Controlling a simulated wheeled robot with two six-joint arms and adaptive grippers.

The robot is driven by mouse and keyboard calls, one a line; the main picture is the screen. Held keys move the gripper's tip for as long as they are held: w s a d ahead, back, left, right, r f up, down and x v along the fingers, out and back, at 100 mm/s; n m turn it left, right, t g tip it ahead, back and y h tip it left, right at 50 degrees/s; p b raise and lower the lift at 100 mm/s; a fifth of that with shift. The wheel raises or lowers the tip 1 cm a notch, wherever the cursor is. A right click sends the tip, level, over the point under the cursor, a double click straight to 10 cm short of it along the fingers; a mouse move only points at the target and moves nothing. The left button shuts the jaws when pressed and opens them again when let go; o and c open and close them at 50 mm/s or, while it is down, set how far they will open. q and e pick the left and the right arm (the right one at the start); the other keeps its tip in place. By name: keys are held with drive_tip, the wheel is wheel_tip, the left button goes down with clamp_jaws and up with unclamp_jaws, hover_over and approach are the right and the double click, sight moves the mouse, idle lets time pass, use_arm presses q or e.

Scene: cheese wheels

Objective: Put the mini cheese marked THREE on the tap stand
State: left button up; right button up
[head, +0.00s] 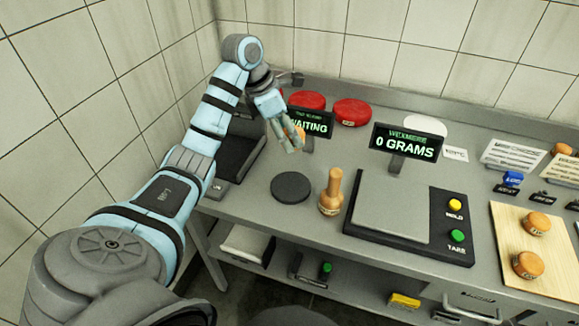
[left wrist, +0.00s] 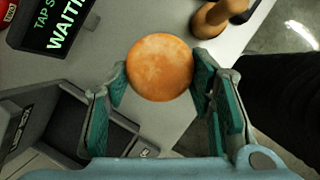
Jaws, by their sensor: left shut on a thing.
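My left gripper (head: 292,140) is shut on an orange mini cheese (left wrist: 160,67), held above the counter. The cheese sits between the two teal finger pads in the left wrist view; no mark shows on its visible face. In the head view the gripper mostly hides it. A dark round disc (head: 291,187), which looks like the tap stand, lies bare on the counter, nearer than the gripper. A sign reading WAITING (head: 309,122) stands just behind the gripper; it also shows in the left wrist view (left wrist: 62,25). My right gripper is not in view.
A wooden mallet-like tool (head: 331,192) stands right of the disc, beside a scale (head: 390,208) whose display (head: 406,143) reads 0 GRAMS. Two mini cheeses (head: 537,222) (head: 527,264) lie on a wooden board (head: 506,236). Red wheels (head: 351,112) are at the back.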

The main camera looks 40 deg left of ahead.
use_arm(q)
wheel_tip(320, 180, down, 10)
drive_tip(key=b, duration=0.6)
drive_tip(key=shift+f, duration=2.6)
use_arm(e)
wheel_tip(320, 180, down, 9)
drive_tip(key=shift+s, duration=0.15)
use_arm(q)
drive_tip(key=shift+f, duration=0.2)
drive_tip(key=o, duration=1.3)
drive_tip(key=shift+r, duration=0.1)
